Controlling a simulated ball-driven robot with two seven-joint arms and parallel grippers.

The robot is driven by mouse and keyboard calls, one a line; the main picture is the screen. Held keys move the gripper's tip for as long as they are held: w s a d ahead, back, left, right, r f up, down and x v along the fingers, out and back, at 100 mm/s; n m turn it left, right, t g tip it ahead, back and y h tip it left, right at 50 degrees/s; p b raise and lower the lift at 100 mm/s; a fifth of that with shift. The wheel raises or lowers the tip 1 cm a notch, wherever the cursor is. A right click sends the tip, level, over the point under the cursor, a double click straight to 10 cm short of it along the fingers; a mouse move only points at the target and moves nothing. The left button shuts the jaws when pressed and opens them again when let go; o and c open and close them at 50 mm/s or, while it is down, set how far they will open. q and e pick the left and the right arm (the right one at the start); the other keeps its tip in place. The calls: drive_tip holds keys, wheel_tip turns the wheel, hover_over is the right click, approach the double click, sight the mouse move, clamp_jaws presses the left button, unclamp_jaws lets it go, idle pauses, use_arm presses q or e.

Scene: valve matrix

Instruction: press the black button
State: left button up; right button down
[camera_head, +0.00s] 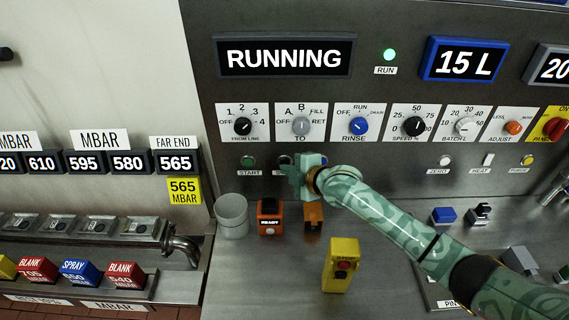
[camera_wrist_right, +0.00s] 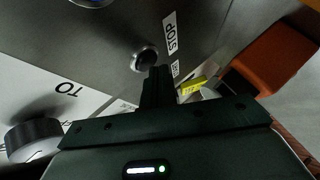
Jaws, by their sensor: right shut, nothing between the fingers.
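The black button (camera_wrist_right: 146,58) sits in a metal ring beside the STOP label (camera_wrist_right: 171,33) in the right wrist view. My right gripper (camera_wrist_right: 159,72) is shut and empty, with its fingertips right at the button's lower edge in that picture; I cannot tell whether they touch it. In the head view my right gripper (camera_head: 294,178) is in front of the panel's button row, between the green START button and the white ZERO button, and covers most of the black button there. My left gripper is out of view.
A row of knobs, including the TO knob (camera_head: 300,125), is just above the gripper. On the counter below stand a grey cup (camera_head: 232,216), an orange READY box (camera_head: 269,217) and a yellow box with a red button (camera_head: 341,265).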

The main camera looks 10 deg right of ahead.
drive_tip(key=shift+w+d, duration=0.15)
drive_tip(key=shift+w, duration=0.35)
idle(0.7)
idle(0.3)
drive_tip(key=shift+s+p, duration=0.65)
drive_tip(key=shift+s, duration=0.25)
drive_tip(key=shift+a, duration=0.2)
drive_tip(key=s+p, duration=0.2)
drive_tip(key=s+a+p, duration=0.1)
drive_tip(key=s+p, duration=0.1)
drive_tip(key=shift+s, duration=0.4)
